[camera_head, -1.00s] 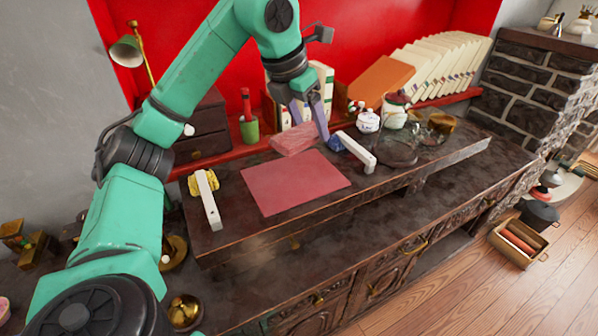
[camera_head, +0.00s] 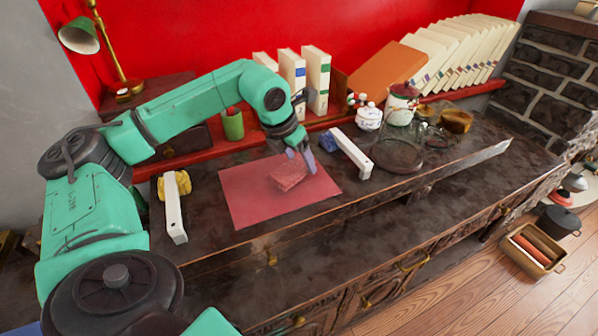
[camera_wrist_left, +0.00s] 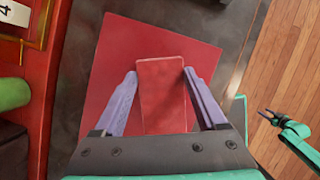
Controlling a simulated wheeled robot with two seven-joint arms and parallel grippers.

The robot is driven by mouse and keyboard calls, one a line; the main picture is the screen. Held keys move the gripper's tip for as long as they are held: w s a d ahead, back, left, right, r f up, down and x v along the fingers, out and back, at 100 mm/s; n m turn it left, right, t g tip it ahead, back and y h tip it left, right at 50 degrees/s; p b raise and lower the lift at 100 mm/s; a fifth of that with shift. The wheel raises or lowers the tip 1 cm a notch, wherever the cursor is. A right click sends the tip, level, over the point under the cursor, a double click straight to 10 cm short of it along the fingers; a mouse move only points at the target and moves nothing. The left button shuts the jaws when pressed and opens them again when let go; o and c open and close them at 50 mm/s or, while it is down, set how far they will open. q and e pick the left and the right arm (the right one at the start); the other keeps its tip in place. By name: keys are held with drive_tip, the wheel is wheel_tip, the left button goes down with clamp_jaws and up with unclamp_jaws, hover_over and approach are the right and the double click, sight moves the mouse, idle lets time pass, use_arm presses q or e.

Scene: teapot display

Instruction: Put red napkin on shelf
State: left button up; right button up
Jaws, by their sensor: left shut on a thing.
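The red napkin (camera_head: 287,174), a folded block, is held by my left gripper (camera_head: 299,156) over the flat red mat (camera_head: 246,200) on the dark wooden desk. I cannot tell whether it touches the mat. In the left wrist view the napkin (camera_wrist_left: 163,92) lies between the two purple fingers of the left gripper (camera_wrist_left: 160,76), with the mat (camera_wrist_left: 112,75) around and beneath it. My right gripper (camera_wrist_left: 270,117) is small at the right edge of the left wrist view, its fingers apart and empty, away from the desk.
Jars (camera_head: 369,116) and a round dark plate (camera_head: 398,156) are further right. A red ledge (camera_head: 455,92) behind carries books (camera_head: 316,78), a green cup (camera_head: 233,124) and an orange board (camera_head: 388,72).

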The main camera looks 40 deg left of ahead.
sight(296, 167)
use_arm(q)
drive_tip(key=f, duration=0.3)
drive_tip(key=shift+s+f, duration=0.1)
drive_tip(key=shift+s, duration=0.1)
drive_tip(key=shift+w+f, duration=0.1)
drive_tip(key=shift+f, duration=0.35)
drive_tip(key=o, duration=1.3)
